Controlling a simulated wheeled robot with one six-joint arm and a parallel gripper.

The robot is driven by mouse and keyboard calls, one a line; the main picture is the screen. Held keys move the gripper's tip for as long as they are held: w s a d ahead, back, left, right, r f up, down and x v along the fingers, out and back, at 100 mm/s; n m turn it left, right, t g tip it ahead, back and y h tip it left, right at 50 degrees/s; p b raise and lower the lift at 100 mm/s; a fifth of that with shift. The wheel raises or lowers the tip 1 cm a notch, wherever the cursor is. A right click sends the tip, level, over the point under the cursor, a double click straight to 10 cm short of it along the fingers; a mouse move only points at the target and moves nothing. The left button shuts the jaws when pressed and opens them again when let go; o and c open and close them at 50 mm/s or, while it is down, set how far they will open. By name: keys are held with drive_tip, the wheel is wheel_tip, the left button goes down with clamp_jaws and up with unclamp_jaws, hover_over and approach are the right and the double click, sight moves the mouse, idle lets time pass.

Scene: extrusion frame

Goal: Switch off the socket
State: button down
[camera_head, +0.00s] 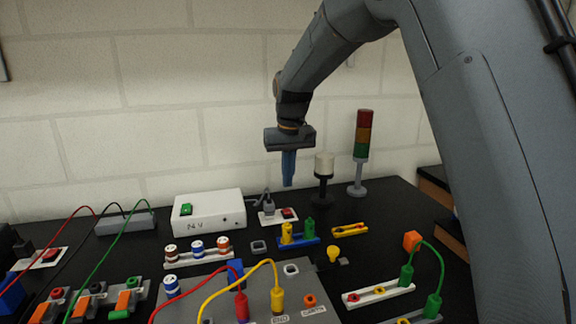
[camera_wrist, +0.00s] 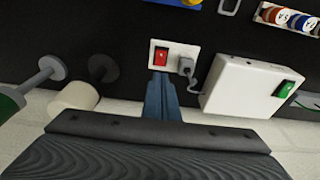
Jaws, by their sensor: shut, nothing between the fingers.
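The socket (camera_head: 278,216) is a small white plate on the black table, right of the white power box. It carries a red rocker switch (camera_head: 288,213) and a grey plug (camera_head: 268,206) with a cable. In the wrist view the socket (camera_wrist: 152,62) shows its red switch (camera_wrist: 161,56) beside the plug (camera_wrist: 186,66). My gripper (camera_head: 288,184) is shut and empty, pointing down above the socket. In the wrist view its fingertips (camera_wrist: 160,78) appear just below the red switch. I cannot tell the exact gap, or which way the rocker is pressed.
The white power box (camera_head: 209,217) with a green switch (camera_head: 186,209) stands left of the socket. A white-topped lamp (camera_head: 324,165) and a red-yellow-green signal tower (camera_head: 362,140) stand to the right. Another red switch (camera_head: 51,256) is far left. Connectors and cables crowd the front.

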drive_tip(key=p, duration=0.1)
hover_over(287, 212)
drive_tip(key=f, duration=0.6)
drive_tip(key=shift+s+d, duration=0.1)
drive_tip(key=shift+s, duration=0.15)
drive_tip(key=shift+s+f+p, duration=0.2)
drive_tip(key=shift+f+p, duration=0.25)
drive_tip(key=shift+f, duration=0.5)
